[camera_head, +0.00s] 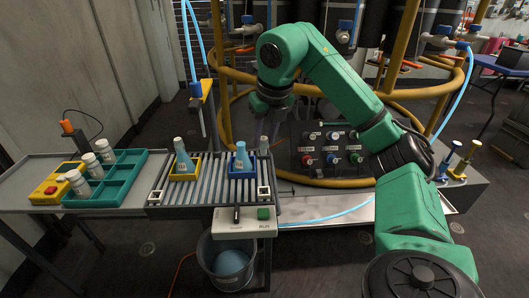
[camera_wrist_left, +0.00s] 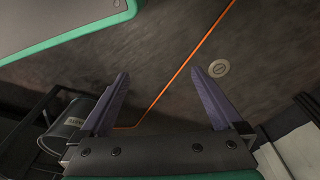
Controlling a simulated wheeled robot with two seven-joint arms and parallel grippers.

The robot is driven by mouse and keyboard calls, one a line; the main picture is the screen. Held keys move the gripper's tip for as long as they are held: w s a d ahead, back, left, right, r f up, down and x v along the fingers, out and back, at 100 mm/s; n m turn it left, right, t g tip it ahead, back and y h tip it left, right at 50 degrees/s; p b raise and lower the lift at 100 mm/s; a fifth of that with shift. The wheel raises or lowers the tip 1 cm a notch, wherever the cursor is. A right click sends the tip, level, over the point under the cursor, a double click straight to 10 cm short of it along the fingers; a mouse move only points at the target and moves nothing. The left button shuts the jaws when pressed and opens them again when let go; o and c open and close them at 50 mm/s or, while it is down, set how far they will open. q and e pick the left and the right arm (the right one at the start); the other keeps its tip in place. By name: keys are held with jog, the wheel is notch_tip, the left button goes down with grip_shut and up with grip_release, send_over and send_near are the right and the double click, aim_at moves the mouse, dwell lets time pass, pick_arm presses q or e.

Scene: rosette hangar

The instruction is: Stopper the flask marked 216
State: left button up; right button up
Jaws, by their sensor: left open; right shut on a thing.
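A light blue conical flask (camera_head: 182,156) stands in a yellow holder (camera_head: 183,175) on the roller conveyor (camera_head: 211,182). A bluer flask (camera_head: 241,158) stands in a blue holder (camera_head: 242,173) to its right. The marks on both are too small to read. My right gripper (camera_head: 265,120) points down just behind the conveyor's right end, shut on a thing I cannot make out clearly. A small pale grey-green object (camera_head: 264,143) shows right under it. My left gripper (camera_wrist_left: 162,103) is open and empty above the floor in the left wrist view, outside the head view.
A green tray (camera_head: 127,181) with several white-capped jars (camera_head: 92,164) and a yellow button box (camera_head: 51,189) lie on the left table. A control box with a green button (camera_head: 264,213) is at the conveyor's front. A bucket (camera_head: 226,254) stands below. A knob panel (camera_head: 332,154) stands behind.

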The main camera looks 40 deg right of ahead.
aim_at(263, 138)
pick_arm(q)
jog(key=s+a+f+p, duration=0.2)
jog(key=s+f+p, duration=0.2)
jog(key=s+f, duration=0.15)
pick_arm(e)
jog(key=r, duration=0.6)
jog(key=shift+w, duration=0.3)
jog(key=w+p, duration=0.8)
jog(key=p, duration=0.1)
pick_arm(q)
jog(key=s+a+r+p, duration=0.1)
jog(key=s+a+r, duration=0.1)
jog(key=s, duration=0.8)
jog(key=shift+s+a+r+m+g+y+p, duration=0.2)
jog(key=shift+s+a+m+g+y+p, duration=0.05)
jog(key=shift+m+g+y+p, duration=0.1)
pick_arm(e)
jog(key=w+d+x, duration=0.1)
jog(key=x, duration=0.8)
jog(key=shift+w, duration=0.25)
jog(key=shift+d, duration=0.1)
jog(key=shift+f, duration=0.3)
